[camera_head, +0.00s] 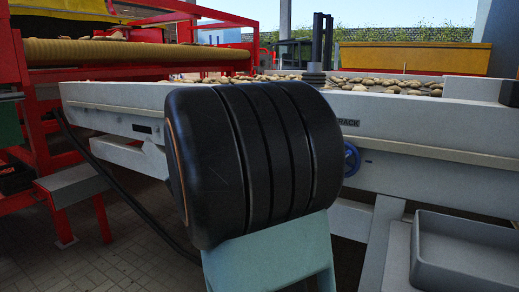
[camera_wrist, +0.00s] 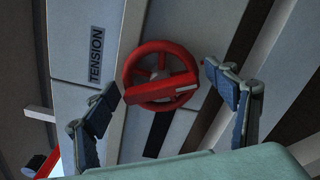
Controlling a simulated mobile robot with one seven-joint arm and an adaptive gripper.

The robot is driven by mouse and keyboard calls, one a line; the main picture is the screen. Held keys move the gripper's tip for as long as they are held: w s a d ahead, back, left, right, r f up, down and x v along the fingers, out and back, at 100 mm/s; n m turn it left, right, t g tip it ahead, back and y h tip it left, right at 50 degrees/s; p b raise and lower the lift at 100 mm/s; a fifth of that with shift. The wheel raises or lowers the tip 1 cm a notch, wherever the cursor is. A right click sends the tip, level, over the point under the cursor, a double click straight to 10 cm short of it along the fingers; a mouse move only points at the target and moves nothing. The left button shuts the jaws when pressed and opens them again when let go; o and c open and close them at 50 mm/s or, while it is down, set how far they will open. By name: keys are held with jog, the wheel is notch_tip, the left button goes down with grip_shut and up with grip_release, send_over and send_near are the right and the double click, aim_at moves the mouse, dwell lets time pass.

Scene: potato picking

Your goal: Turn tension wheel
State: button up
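The red tension wheel (camera_wrist: 160,88) is a round spoked handwheel with a bar across it, in the middle of the wrist view. It is mounted on a grey panel beside a label reading "TENSION" (camera_wrist: 96,54). My gripper (camera_wrist: 162,83) is open, with one blue-grey finger at each side of the wheel. Both fingertips appear apart from its rim; the depth between them and the wheel is hard to judge. In the head view the red wheel and my gripper are not visible; my own dark arm covers the middle.
In the head view, a blue handwheel (camera_head: 351,158) sits on the grey conveyor side (camera_head: 430,140) near a label ending in "RACK". Potatoes (camera_head: 385,84) lie on the conveyor. A grey tray (camera_head: 465,222) is at lower right, and red machine framing (camera_head: 45,130) at left.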

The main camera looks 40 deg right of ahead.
jog(key=v, duration=1.2)
